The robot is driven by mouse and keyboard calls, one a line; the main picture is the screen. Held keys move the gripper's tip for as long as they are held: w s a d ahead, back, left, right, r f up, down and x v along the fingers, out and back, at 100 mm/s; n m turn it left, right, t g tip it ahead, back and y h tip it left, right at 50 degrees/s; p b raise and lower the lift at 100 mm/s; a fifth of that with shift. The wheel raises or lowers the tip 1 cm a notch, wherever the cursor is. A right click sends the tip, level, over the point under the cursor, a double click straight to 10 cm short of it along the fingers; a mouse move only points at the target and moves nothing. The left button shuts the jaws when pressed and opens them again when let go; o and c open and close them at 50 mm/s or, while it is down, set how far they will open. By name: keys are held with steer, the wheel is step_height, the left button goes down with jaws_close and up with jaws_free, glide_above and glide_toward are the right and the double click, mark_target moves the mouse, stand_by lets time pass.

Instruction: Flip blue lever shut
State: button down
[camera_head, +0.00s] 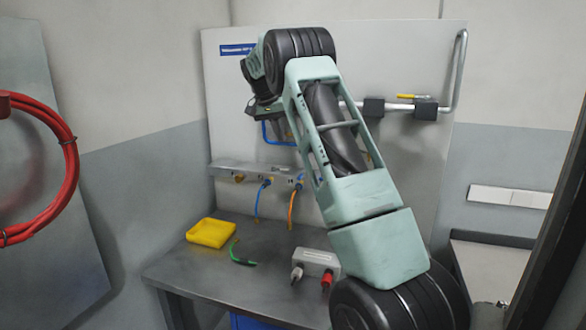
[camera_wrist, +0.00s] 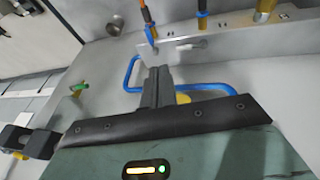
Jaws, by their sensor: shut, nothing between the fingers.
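A blue bent bar, the only blue lever-like thing I can make out, shows in the wrist view (camera_wrist: 208,88) on both sides of my fingers. It also shows in the head view (camera_head: 268,136) on the upright panel, below my wrist. My gripper (camera_wrist: 157,74) is shut and empty, its fingers in front of the middle of the blue bar. I cannot tell whether they touch it. The middle of the bar is hidden by the fingers. In the head view my gripper's fingertips are hidden or too small to make out.
The grey panel (camera_head: 420,170) carries a pipe with a yellow handle (camera_head: 412,96) and a metal ledge (camera_head: 235,170) with blue and orange cables. The table (camera_head: 190,268) below holds a yellow tray (camera_head: 211,233), a green piece (camera_head: 240,255) and a grey box (camera_head: 318,261) with plugs.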

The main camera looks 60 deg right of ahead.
steer(key=p, duration=0.5)
glide_toward(301, 175)
steer(key=w+x, duration=0.1)
steer(key=x, duration=0.4)
steer(key=shift+s+f, duration=0.2)
steer(key=shift+f, duration=0.65)
steer(key=shift+s+n+t+b, duration=0.35)
steer(key=shift+n+b, duration=0.25)
steer(key=shift+n, duration=0.1)
steer(key=n+b, duration=0.1)
steer(key=s+n+t, duration=0.1)
steer(key=n, duration=0.1)
steer(key=shift+s+d+f+b, duration=0.1)
steer(key=shift+s+d+b, duration=0.2)
steer(key=shift+b, duration=0.1)
steer(key=shift+s+d+n+t+b, duration=0.1)
steer(key=shift+s+d+n+t, duration=0.2)
steer(key=shift+s+d+n, duration=0.4)
steer(key=shift+s+d+n+t+b, duration=0.15)
steer(key=shift+s+d+n+t, duration=0.15)
steer(key=shift+n, duration=0.65)
steer(key=shift+s+d+n+t+b, duration=0.1)
steer(key=shift+s+d+n+t, duration=0.15)
steer(key=shift+s+d+n, duration=0.45)
steer(key=shift+w, duration=0.2)
steer(key=shift+s+f, duration=0.1)
